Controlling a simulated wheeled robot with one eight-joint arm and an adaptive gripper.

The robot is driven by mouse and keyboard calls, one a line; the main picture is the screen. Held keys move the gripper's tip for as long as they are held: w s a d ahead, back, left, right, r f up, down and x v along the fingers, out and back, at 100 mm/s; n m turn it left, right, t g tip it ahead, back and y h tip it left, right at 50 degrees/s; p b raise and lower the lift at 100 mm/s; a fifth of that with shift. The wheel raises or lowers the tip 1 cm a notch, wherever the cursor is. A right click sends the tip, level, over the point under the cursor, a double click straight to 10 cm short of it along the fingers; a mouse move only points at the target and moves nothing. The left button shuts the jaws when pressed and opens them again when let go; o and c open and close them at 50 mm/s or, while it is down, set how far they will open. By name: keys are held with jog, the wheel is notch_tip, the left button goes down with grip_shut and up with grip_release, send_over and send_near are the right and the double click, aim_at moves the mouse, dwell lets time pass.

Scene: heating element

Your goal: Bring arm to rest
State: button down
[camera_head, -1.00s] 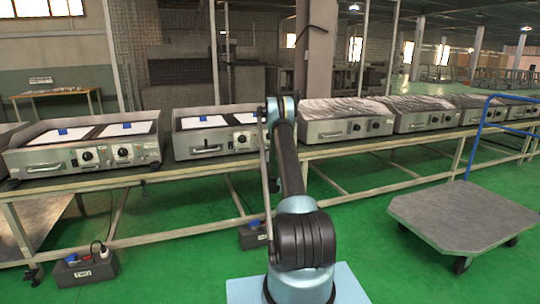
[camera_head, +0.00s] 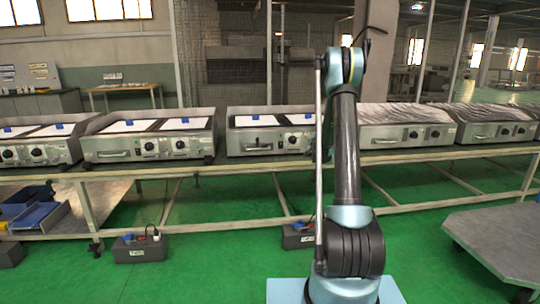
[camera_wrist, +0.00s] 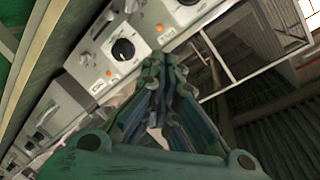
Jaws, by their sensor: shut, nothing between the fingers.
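My arm (camera_head: 345,150) stands raised in front of the conveyor bench in the head view, with its links nearly upright. My gripper (camera_wrist: 165,62) shows in the wrist view with its fingers drawn together and nothing between them. In the head view the gripper cannot be made out. Behind the fingers, the wrist view shows a steel front panel with a black knob (camera_wrist: 123,49); the fingers appear apart from it.
A long bench (camera_head: 250,179) carries a row of steel griddles (camera_head: 148,145), some wrapped in film (camera_head: 405,112). Dark boxes (camera_head: 140,249) sit on the green floor below. A grey cart (camera_head: 500,240) stands at the right. Open floor lies left of my arm.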

jog(key=s+a+r+n+g, duration=0.2)
jog(key=s+r, duration=0.1)
jog(key=s, duration=0.8)
jog(key=s+a+r+n+g+y, duration=0.1)
jog(key=s+a+r+n+g, duration=0.1)
jog(key=s, duration=0.8)
jog(key=s+a+r+n+g, duration=0.2)
jog(key=s+r+g, duration=0.1)
jog(key=s, duration=0.8)
jog(key=s+f+n+g, duration=0.1)
jog(key=s+f, duration=0.3)
jog(key=s, duration=0.9)
jog(key=s+f+n+g, duration=0.2)
jog(key=s+f+g, duration=0.1)
jog(key=s, duration=1)
jog(key=s+f+n+g+h, duration=0.1)
jog(key=s+f, duration=0.4)
jog(key=s, duration=0.8)
jog(key=shift+d+n+g, duration=0.35)
jog(key=shift+n+g, duration=0.05)
jog(key=shift+g, duration=0.4)
jog(key=shift+f, duration=0.1)
jog(key=shift+w+f, duration=0.15)
jog(key=shift+w, duration=0.3)
